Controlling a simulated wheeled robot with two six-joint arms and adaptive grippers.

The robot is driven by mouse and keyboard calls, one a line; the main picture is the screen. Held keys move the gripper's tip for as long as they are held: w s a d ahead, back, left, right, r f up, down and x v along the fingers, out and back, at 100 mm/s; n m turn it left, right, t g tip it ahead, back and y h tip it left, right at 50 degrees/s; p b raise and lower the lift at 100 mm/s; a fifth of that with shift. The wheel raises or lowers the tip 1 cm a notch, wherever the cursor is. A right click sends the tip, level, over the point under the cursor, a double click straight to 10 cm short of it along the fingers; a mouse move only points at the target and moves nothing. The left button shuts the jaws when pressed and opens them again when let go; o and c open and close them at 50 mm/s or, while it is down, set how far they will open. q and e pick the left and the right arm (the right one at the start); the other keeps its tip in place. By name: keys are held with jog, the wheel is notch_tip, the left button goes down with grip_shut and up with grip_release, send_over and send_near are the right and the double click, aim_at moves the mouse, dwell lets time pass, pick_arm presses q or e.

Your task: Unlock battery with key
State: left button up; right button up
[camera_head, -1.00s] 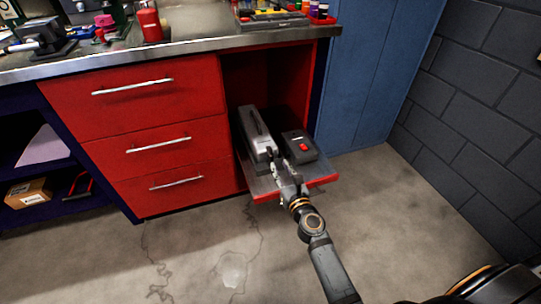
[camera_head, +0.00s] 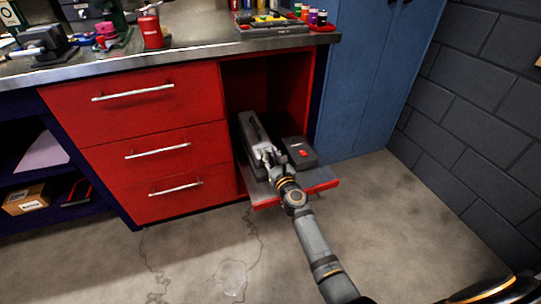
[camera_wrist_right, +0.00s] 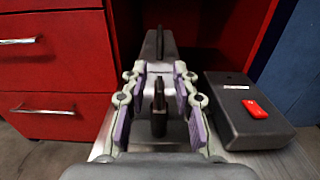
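A grey battery (camera_head: 251,130) with a dark handle on top stands on the pull-out shelf of the red cabinet. It also shows in the right wrist view (camera_wrist_right: 159,47), straight ahead. My right gripper (camera_head: 266,155) is at the near end of the battery. In the right wrist view my right gripper (camera_wrist_right: 160,82) has its purple-padded fingers apart. A small dark upright piece (camera_wrist_right: 159,108), perhaps the key, stands between them with a gap on each side. I cannot tell for certain what it is. My left gripper is not in view.
A black box with a red switch (camera_head: 299,153) sits right of the battery on the shelf (camera_head: 322,180). Red drawers (camera_head: 155,150) are to the left, a blue cabinet (camera_head: 355,85) to the right. The workbench top (camera_head: 190,49) is above. Open floor lies in front.

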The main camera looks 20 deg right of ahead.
grip_shut()
